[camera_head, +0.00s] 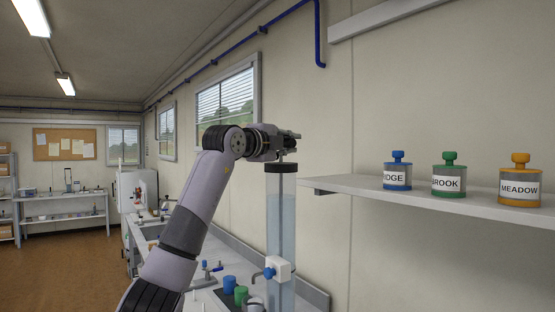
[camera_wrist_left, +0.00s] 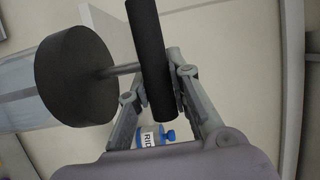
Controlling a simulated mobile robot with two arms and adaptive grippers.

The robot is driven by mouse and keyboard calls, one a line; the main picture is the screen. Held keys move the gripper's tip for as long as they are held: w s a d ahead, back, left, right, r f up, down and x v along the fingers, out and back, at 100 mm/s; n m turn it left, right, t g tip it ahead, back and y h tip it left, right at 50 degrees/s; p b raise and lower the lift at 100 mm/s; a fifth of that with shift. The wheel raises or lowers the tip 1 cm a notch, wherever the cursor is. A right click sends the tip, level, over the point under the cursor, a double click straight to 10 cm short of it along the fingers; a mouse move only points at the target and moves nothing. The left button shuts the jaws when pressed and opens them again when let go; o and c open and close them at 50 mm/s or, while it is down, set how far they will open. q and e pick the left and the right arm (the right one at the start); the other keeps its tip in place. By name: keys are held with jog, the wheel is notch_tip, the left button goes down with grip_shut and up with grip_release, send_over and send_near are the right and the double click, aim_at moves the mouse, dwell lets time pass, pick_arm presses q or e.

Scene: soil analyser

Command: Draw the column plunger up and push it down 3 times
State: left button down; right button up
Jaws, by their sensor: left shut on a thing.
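The clear column (camera_head: 281,222) stands upright above the bench, with a black cap or piston disc at its top and a blue tap on its white block (camera_head: 277,269). My left gripper (camera_head: 290,143) is at the top of the column. In the left wrist view the gripper (camera_wrist_left: 161,82) is shut on the dark bar handle of the plunger (camera_wrist_left: 150,50). A thin metal rod joins the handle to the round black cap (camera_wrist_left: 76,76), a short way from the fingers. How far the plunger is drawn is hard to tell. My right gripper is not in view.
A wall shelf (camera_head: 450,196) right of the column holds a blue RIDGE jar (camera_head: 397,172), a green BROOK jar (camera_head: 449,177) and an orange MEADOW jar (camera_head: 519,182). Blue and green containers (camera_head: 230,284) stand on the bench beside the column's lower part.

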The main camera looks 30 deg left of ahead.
pick_arm(q)
jog(key=shift+f, duration=0.3)
notch_tip(320, 180, up, 12)
jog(key=p, duration=1)
notch_tip(320, 180, down, 12)
jog(key=b, duration=1)
jog(key=shift+f, duration=0.15)
